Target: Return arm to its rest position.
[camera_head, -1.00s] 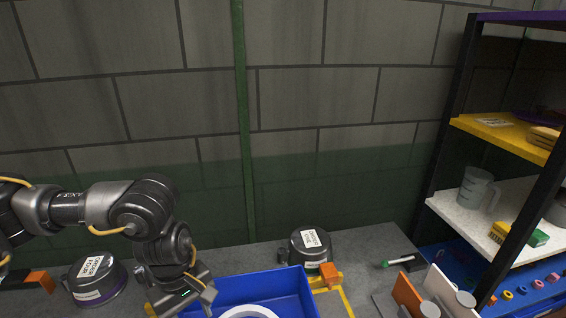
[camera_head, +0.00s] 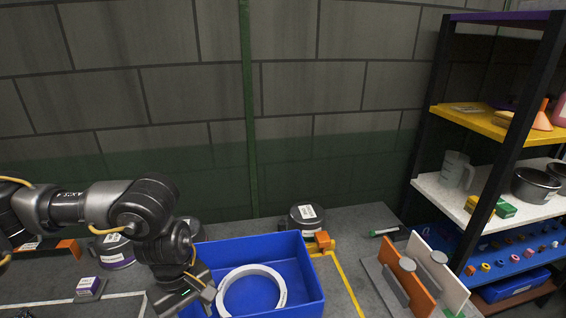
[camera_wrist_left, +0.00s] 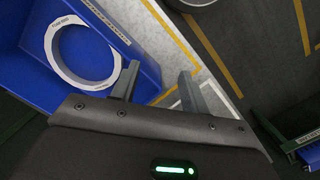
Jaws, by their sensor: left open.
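My left arm comes in from the left in the head view, bent, with its wrist low beside the blue tray (camera_head: 312,280). My left gripper (camera_wrist_left: 160,84) is open and empty in the left wrist view, with its two grey fingers apart. A white ring (camera_wrist_left: 55,62) lies inside the blue tray, beside the fingers and not between them. The ring also shows in the head view (camera_head: 228,288). My right arm is not in view.
A dark lidded pot (camera_head: 303,222) stands behind the tray. Another pot (camera_head: 118,257) is partly hidden by my left arm. An orange and white rack (camera_head: 422,280) and a shelf unit (camera_head: 484,116) stand at the right. A small purple-labelled box (camera_head: 88,287) sits at the left.

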